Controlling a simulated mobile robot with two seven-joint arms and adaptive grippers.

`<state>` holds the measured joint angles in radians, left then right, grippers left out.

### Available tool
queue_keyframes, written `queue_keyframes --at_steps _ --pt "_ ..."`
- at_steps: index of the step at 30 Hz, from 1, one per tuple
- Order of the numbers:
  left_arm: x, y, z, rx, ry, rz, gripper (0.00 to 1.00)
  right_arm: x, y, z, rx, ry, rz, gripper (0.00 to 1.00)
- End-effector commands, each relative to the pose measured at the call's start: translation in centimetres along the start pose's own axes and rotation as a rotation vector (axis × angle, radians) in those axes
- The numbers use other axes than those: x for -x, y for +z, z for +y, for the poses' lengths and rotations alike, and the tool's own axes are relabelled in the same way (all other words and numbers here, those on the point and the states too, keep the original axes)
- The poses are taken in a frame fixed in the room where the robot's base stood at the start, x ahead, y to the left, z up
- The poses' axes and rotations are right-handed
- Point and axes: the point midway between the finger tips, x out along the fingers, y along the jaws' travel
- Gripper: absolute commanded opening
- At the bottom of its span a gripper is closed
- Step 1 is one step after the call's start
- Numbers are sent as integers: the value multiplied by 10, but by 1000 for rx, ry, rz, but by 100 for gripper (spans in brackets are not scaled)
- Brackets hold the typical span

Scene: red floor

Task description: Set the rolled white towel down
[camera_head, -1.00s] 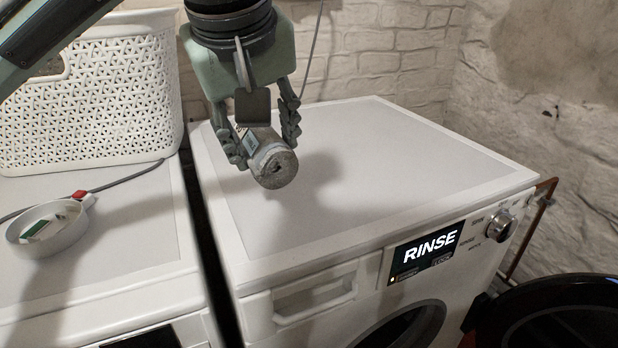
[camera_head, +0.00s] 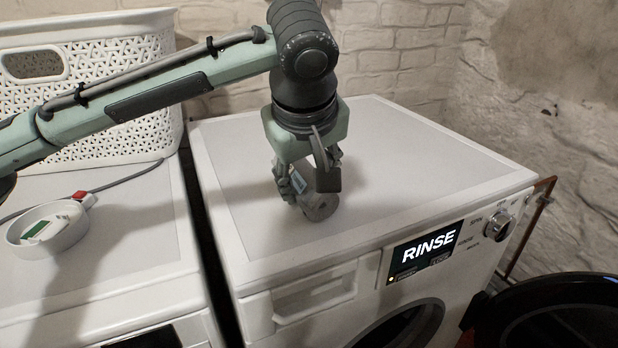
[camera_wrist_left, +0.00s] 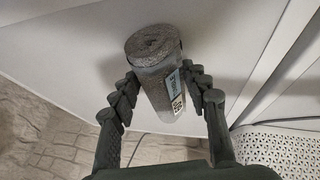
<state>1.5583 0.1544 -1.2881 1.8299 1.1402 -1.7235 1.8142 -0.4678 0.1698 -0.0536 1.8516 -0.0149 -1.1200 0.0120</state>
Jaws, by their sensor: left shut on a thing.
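The rolled towel (camera_head: 320,207) looks speckled grey rather than white, with a pale band and a printed label. My left gripper (camera_head: 307,188) is shut on it, pointing down over the top of the washing machine (camera_head: 400,165) at the right. The roll lies on its side, at or just above that top; I cannot tell whether it touches. In the left wrist view, the roll (camera_wrist_left: 153,62) sits between the two fingers of my left gripper (camera_wrist_left: 166,98), its spiral end and label showing. My right gripper is not in view.
A white perforated basket (camera_head: 130,70) and a round white dish (camera_head: 48,232) with a red-tipped cable stand on the left machine (camera_head: 125,265). A dark gap separates the machines. The right top is clear around the roll. An open dark round door (camera_head: 560,315) sits at front right.

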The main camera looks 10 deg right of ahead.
Motion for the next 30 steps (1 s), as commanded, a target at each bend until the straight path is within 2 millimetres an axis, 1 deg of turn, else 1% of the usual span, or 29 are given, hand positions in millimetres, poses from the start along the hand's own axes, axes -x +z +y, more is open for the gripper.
queue_keyframes --at_steps 5,6,11,15,19,23,26,30 --pt "-3 2 -1 0 0 0 14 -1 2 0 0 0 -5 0" --pt "-4 2 -1 -1 0 0 47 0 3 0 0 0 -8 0" --pt "-3 2 -1 -1 0 0 66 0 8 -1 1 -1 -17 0" --pt "-3 2 -1 -1 0 0 66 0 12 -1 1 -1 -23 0" --pt "-3 2 -1 -1 0 0 66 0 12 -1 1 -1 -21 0" --pt "4 0 1 -1 1 0 66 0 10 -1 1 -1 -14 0" --pt "19 0 1 -2 3 0 66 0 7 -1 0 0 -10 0" --pt "50 0 1 -1 4 2 66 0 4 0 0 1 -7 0"
